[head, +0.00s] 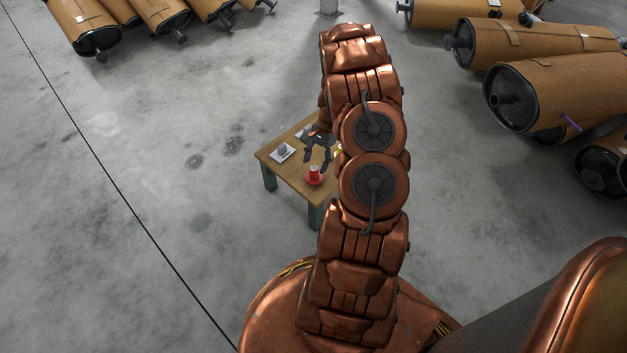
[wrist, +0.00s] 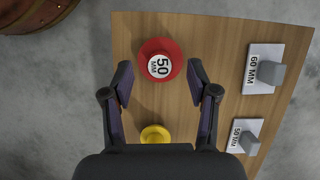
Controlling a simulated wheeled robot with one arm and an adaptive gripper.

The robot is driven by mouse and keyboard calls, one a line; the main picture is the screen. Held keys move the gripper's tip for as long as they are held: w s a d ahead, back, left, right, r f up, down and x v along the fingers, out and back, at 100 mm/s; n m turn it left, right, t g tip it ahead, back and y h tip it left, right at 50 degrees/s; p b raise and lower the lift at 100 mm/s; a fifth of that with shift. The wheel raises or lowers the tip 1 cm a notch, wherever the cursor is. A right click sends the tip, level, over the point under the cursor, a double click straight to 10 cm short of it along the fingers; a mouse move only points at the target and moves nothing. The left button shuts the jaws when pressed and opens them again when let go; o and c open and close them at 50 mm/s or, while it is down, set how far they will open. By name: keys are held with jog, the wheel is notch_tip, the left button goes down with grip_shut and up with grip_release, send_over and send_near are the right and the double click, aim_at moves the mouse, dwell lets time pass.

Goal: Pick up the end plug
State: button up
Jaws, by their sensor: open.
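A red round end plug (wrist: 173,50) with a wide flange and a white "50 MM" top stands on a small wooden table (wrist: 219,30). In the head view the red plug (head: 314,174) is near the table's front corner. My gripper (wrist: 160,76) is open and empty, pointing down, its fingers to the left and right of the plug in the wrist view. In the head view my gripper (head: 317,163) is above the table, close to the plug. A yellow round plug (wrist: 155,134) lies lower in the wrist view, partly hidden by my gripper.
Grey blocks stand on white cards marked "60 MM" (wrist: 258,54) and "50 MM" (wrist: 235,128) at the table's right in the wrist view. The floor around the table is clear.

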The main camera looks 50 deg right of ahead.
aim_at(315, 167)
jog(key=x, duration=0.1)
jog(key=b+x, duration=0.1)
jog(key=x, duration=0.2)
jog(key=shift+d+f, duration=0.2)
jog(key=shift+f, duration=0.05)
jog(key=shift+c, duration=0.3)
grip_shut()
